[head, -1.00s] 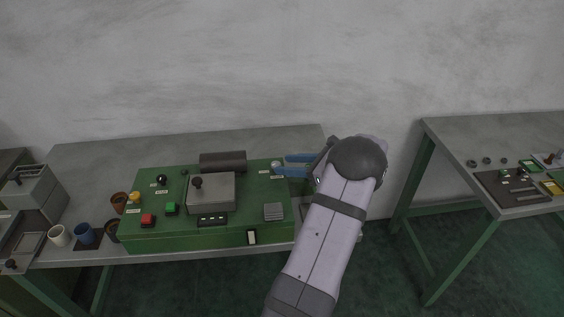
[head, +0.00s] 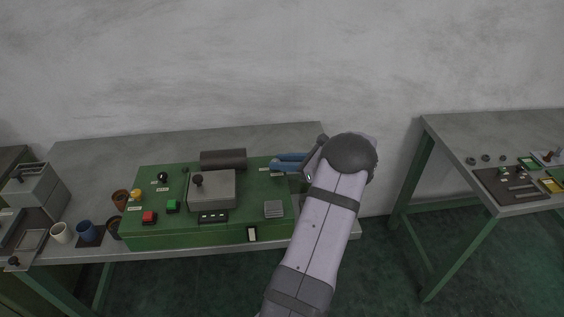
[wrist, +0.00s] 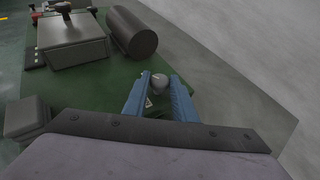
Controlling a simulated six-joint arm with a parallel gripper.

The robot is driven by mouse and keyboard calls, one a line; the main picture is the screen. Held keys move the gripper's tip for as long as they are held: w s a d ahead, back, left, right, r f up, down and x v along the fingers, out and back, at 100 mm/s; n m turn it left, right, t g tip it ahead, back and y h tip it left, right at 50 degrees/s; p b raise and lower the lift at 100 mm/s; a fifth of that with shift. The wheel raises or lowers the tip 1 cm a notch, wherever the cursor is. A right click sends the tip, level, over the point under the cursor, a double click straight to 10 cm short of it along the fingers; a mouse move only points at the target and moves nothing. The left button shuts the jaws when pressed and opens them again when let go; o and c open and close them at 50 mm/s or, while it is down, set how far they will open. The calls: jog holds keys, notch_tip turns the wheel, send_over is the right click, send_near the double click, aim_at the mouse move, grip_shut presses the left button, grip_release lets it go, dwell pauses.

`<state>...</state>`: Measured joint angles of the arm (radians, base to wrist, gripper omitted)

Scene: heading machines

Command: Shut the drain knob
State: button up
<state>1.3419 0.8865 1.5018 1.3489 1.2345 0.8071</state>
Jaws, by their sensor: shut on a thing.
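A small grey round knob (wrist: 159,81), which I take to be the drain knob, stands on the right end of the green machine panel. A small label (wrist: 149,102) lies beside it, too small to read. My gripper (wrist: 158,84) has its two blue fingers around the knob, shut on it. In the head view, my gripper (head: 274,165) reaches the panel's right end from the right. There its fingers hide most of the knob.
The green panel (head: 185,230) also carries a grey box with a black knob (head: 212,188), a dark cylinder (head: 223,160), a red button (head: 149,217) and a green button (head: 173,206). Cups (head: 62,232) stand at left. The bench behind the panel is clear.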

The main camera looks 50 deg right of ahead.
jog(key=shift+d, duration=0.1)
jog(key=shift+w+d+n+g+y+b, duration=0.15)
jog(key=shift+n+y+b, duration=0.25)
jog(key=shift+n+y, duration=0.5)
jog(key=shift+w+d+n+g+y+b, duration=0.15)
jog(key=shift+n+g+y+b, duration=0.2)
jog(key=shift+n+y, duration=0.55)
jog(key=shift+s+r+n+y+b, duration=0.15)
jog(key=shift+n+y+b, duration=0.15)
jog(key=shift+n+y, duration=0.25)
jog(key=o, duration=1)
jog(key=shift+g, duration=0.3)
